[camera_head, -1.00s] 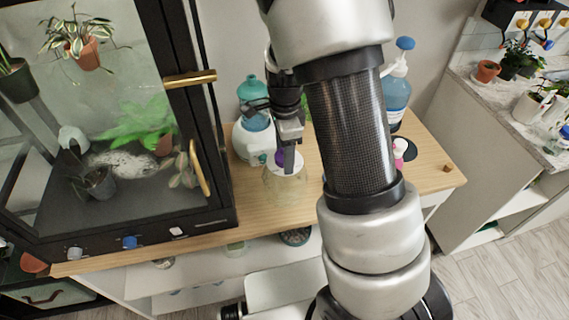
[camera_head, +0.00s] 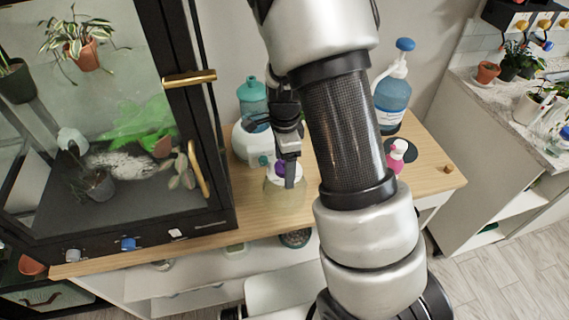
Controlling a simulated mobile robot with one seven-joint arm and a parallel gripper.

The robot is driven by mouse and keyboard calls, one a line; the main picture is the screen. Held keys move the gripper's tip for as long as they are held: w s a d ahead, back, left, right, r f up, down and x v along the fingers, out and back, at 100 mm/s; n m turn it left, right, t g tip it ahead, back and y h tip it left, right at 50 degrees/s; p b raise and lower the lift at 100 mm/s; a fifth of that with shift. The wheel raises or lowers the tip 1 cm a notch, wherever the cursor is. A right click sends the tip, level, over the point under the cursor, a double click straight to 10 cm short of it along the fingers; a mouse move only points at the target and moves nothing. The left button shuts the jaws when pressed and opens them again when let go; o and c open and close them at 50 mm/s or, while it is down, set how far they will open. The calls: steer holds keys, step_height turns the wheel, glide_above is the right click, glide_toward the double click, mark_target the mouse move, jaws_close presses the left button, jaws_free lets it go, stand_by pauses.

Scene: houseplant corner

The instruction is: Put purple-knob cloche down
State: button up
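The cloche (camera_head: 286,188) is a clear, pale dome with a purple knob (camera_head: 281,168) on top. It is upright at the wooden table (camera_head: 240,205), left of my arm. My gripper (camera_head: 288,178) points down at the knob, its fingers at knob height. Whether the fingers press on the knob is hard to see, as the near finger covers part of it. Whether the cloche's rim touches the tabletop cannot be told from this view.
A white humidifier with a teal tank (camera_head: 252,98) stands behind the cloche. A blue pump bottle (camera_head: 391,98) and a pink-and-white bottle (camera_head: 396,157) are right of my arm. A glass cabinet (camera_head: 120,130) with a brass handle stands at left. The table's front edge is close.

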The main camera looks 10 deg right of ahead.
step_height(320, 180, up, 13)
steer(key=p, duration=0.2)
steer(key=s+r+n+t, duration=0.5)
steer(key=s+r+n, duration=1.1)
steer(key=s+n, duration=0.2)
steer(key=shift+s+r+t, duration=0.2)
steer(key=shift+r+t, duration=0.1)
